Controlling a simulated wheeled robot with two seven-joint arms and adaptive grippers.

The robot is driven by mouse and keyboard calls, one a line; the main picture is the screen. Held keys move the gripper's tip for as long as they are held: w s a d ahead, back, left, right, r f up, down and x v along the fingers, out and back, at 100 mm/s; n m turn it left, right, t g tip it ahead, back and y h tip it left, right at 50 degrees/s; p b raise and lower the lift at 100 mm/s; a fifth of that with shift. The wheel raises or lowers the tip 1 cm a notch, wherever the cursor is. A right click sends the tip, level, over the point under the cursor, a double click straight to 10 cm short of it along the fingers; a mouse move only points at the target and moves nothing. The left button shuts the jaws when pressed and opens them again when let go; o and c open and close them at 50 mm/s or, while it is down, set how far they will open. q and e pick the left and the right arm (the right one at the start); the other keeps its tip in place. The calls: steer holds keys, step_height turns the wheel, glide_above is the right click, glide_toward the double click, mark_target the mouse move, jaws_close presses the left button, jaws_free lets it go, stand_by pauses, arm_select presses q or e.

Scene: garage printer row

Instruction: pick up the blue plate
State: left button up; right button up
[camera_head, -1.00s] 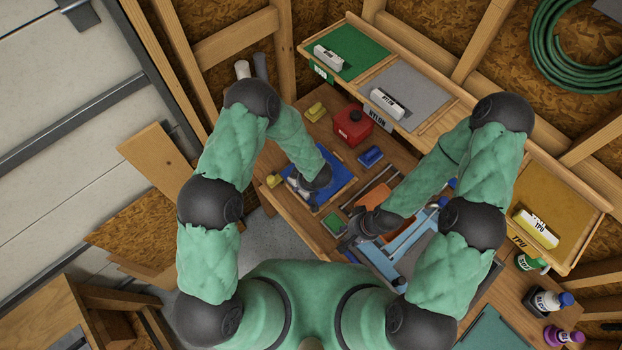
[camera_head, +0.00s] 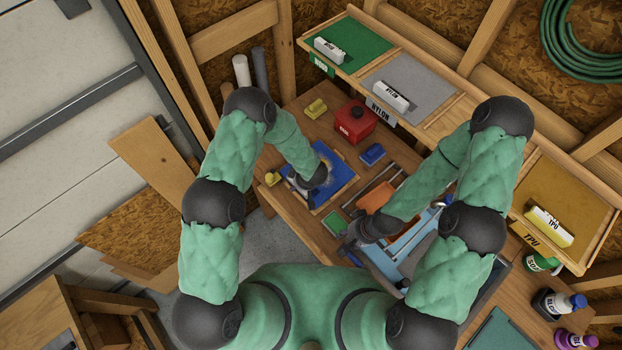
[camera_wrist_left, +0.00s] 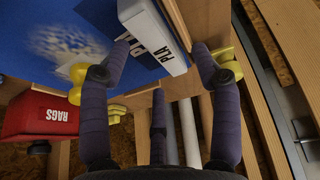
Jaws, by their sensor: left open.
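A flat blue panel (camera_head: 338,176) lies on the bench in a wooden frame; it fits the blue plate best. It fills the upper left of the left wrist view (camera_wrist_left: 40,45), with dark lettering and a pale speckled patch. A white block marked PLA (camera_wrist_left: 153,32) sits at its edge. My left gripper (camera_wrist_left: 163,45) is open, its fingers to either side of the white block; contact is unclear. In the head view my left wrist hides part of the panel. My right gripper (camera_head: 350,245) is near a small green block (camera_head: 335,222); its jaw opening is unclear.
A red RAGS box (camera_head: 355,123), a small blue block (camera_head: 372,154) and yellow pieces (camera_head: 316,108) stand around the panel. An orange item (camera_head: 377,197) and light blue frame (camera_head: 410,250) lie by my right arm. A labelled shelf (camera_head: 452,105) runs behind.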

arm_select(q)
steer(key=shift+b+x, duration=0.85)
steer(key=shift+x, duration=0.65)
steer(key=shift+r, duration=0.1)
jaws_close()
steer(key=shift+r, duration=0.15)
